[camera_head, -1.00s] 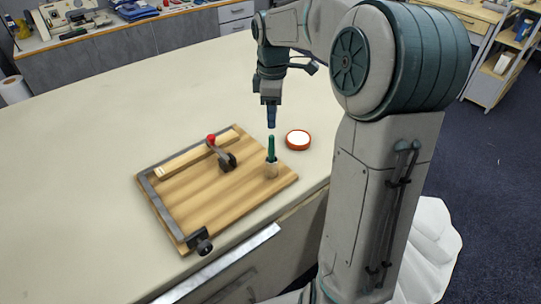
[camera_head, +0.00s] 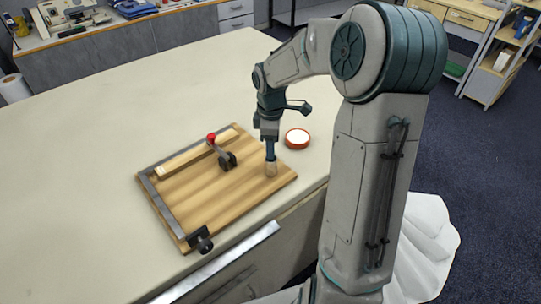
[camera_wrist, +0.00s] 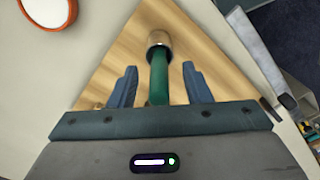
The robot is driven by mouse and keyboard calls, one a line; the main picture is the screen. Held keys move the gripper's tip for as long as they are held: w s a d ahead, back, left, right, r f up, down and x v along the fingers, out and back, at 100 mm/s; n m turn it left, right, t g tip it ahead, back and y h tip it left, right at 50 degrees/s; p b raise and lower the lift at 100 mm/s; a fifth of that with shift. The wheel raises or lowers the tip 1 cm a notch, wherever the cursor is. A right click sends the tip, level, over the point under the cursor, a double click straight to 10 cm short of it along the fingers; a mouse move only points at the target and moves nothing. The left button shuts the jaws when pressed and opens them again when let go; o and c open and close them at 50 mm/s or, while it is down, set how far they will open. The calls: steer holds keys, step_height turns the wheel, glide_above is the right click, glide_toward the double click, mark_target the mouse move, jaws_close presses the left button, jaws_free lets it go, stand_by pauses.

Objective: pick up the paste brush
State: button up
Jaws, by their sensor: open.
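The paste brush has a green handle (camera_wrist: 159,80). It stands upright on the wooden board (camera_head: 217,199), with its lower end at a short pale round piece (camera_head: 271,169) near the board's right corner; I cannot tell whether this is a holder or part of the brush. My gripper (camera_head: 270,153) points down directly over it and hides most of the handle in the head view. In the wrist view my gripper (camera_wrist: 159,67) is open, with one blue finger on each side of the handle and a gap on both sides.
A round orange-rimmed dish (camera_head: 297,138) with a white top stands just right of the board. A clamp with a red knob (camera_head: 211,137) and a wooden strip (camera_head: 187,156) are on the board. A black clamp (camera_head: 200,240) sits at its front corner. The table's left is clear.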

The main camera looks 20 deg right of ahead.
jaws_close()
